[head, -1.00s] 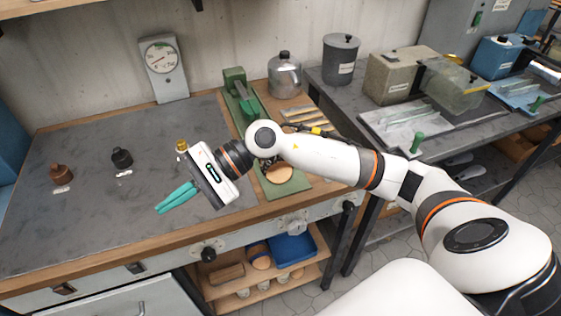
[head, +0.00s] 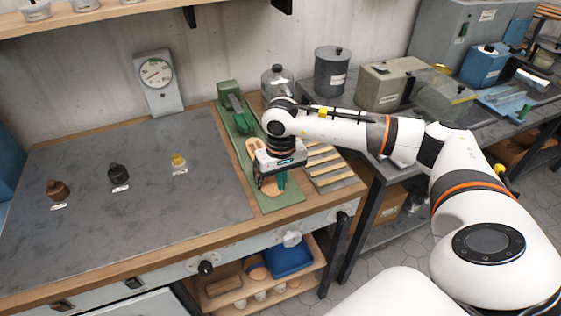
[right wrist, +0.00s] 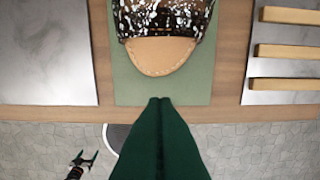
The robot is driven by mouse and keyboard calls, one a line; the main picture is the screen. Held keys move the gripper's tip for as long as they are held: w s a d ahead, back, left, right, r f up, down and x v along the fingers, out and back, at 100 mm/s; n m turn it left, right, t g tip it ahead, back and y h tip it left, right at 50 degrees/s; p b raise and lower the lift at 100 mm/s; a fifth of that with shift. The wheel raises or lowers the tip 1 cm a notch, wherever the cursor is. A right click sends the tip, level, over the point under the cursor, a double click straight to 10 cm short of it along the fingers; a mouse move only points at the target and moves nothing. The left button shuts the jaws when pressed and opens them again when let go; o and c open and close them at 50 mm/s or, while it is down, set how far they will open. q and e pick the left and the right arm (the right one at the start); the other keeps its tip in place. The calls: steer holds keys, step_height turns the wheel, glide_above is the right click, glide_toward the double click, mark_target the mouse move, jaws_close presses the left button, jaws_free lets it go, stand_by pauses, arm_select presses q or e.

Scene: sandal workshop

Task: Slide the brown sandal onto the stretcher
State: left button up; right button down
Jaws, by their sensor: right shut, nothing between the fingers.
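The brown sandal, with a glossy dark-brown strap and a tan sole (right wrist: 163,55), lies on the green base (right wrist: 123,75) of the stretcher in the right wrist view. In the head view the stretcher's green base (head: 284,204) runs toward the front edge, with its raised green mechanism (head: 236,108) at the far end. A tan sole-like piece (head: 253,147) shows there, and my gripper hides much of the sandal. My right gripper (head: 281,182) points down over the near part of the base. Its green fingers (right wrist: 160,100) are shut and empty, just nearer than the sole's rounded end.
A slatted rack (head: 325,165) is right of the stretcher. A metal canister (head: 272,80) stands behind; a dial gauge (head: 157,75) leans at the back.

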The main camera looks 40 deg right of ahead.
mark_target(275, 189)
step_height(275, 189, down, 2)
steer(key=w, duration=0.1)
steer(key=w+p, duration=0.1)
steer(key=w, duration=0.1)
steer(key=shift+d+f+p, duration=0.1)
steer(key=shift+d+p, duration=0.15)
steer(key=shift+p, duration=0.15)
steer(key=shift+w+d, duration=0.15)
steer(key=shift+w, duration=0.35)
